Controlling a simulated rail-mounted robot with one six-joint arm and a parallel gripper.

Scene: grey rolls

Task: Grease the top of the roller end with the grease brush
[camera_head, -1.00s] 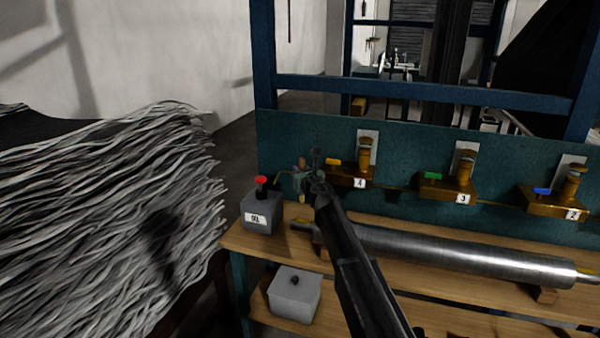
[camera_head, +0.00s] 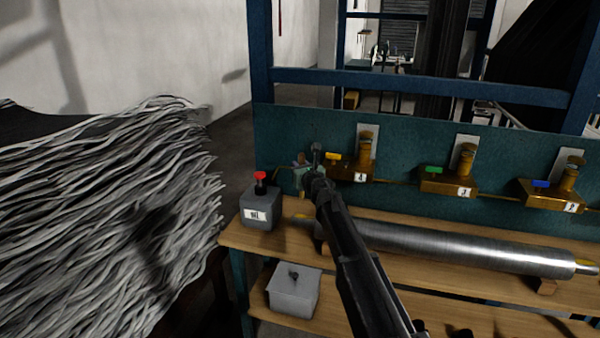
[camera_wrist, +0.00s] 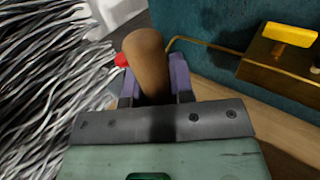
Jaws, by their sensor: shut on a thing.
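The roller (camera_head: 470,248), a shiny grey cylinder, lies across the wooden bench top on small blocks. Its left end (camera_head: 300,217) is partly behind my arm, and its right end (camera_head: 586,267) has a yellowish tip. My gripper (camera_head: 306,172) is small and partly hidden by my arm, above and near the roller's left end. In the wrist view my purple-padded fingers (camera_wrist: 155,84) are shut on a brown wooden handle (camera_wrist: 146,55), taken as the grease brush. The bristles are hidden, and contact with the roller cannot be told.
A grey oil can (camera_head: 262,207) with a red cap stands left of my gripper. Brass lubricators (camera_head: 448,180) with coloured levers line the teal panel (camera_head: 400,140) behind. A grey box (camera_head: 295,292) sits on the lower shelf. Grey-white strands (camera_head: 100,220) fill the left.

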